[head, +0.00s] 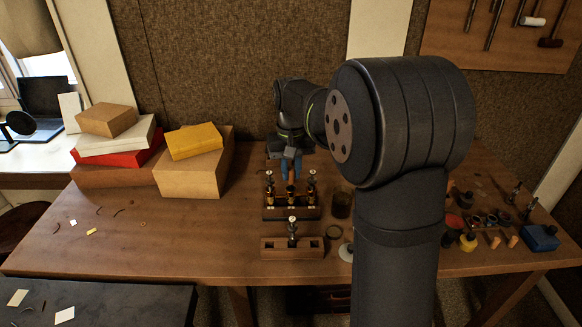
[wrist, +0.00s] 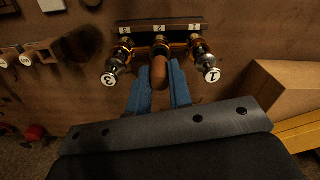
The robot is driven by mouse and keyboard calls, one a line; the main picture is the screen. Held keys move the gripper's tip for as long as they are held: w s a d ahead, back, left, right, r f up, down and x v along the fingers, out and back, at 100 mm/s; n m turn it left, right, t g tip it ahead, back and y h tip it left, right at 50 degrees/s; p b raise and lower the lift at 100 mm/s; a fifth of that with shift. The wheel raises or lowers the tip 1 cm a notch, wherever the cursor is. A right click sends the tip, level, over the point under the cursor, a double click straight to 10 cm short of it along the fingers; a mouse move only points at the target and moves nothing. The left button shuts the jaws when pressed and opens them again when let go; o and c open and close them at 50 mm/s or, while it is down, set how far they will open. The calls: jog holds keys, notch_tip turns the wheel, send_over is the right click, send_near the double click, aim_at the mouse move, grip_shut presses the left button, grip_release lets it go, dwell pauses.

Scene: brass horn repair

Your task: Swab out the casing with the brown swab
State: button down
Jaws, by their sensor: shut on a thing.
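My gripper (wrist: 160,88) has blue fingers shut on the brown swab (wrist: 159,72), whose rounded brown end shows between the fingertips in the wrist view. The swab lines up with the middle casing (wrist: 160,46), marked 2, in the dark casing block (wrist: 185,24). How far it reaches into the casing is hidden. The casings marked 3 and 1 have capped valves (wrist: 109,78) (wrist: 208,73) standing in them. In the head view my gripper (head: 290,172) is just behind and above the block (head: 290,213), and the swab is hard to make out there.
A wooden rack (head: 310,252) in front of the block holds one valve (head: 292,230) in its middle slot. A dark jar (head: 341,203) stands right of the block. Boxes (head: 190,177) stand at the left, small bottles and parts (head: 468,240) at the right.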

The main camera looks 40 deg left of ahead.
jog(key=shift+f, duration=0.7)
jog(key=shift+r, duration=0.2)
notch_tip(320, 180, up, 11)
dwell(5.8)
jog(key=shift+r, duration=0.15)
dwell(0.3)
